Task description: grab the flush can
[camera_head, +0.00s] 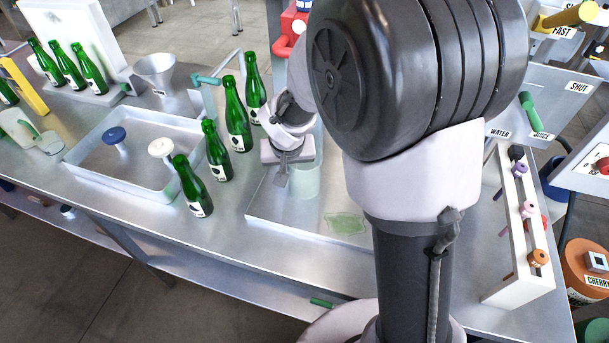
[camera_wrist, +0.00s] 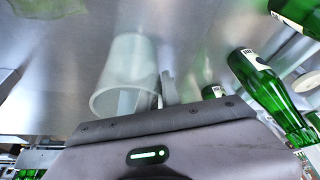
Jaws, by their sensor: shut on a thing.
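The flush can (camera_head: 306,180) is a pale, translucent green open cup over the metal tray at the middle of the bench. It shows large in the wrist view (camera_wrist: 130,72), with its open rim toward the camera. My gripper (camera_head: 281,180) is at the can's left side and shut on it. In the wrist view one finger (camera_wrist: 168,88) lies along the outside of the can's wall; the other is mostly hidden behind the can and the gripper body. I cannot tell whether the can's base touches the tray.
Several green bottles (camera_head: 236,118) stand close left of my gripper. A sink tray (camera_head: 120,170) with a blue and a white knob lies further left. A pale green patch (camera_head: 345,223) marks the metal tray (camera_head: 290,222). A white rack (camera_head: 522,225) stands at the right.

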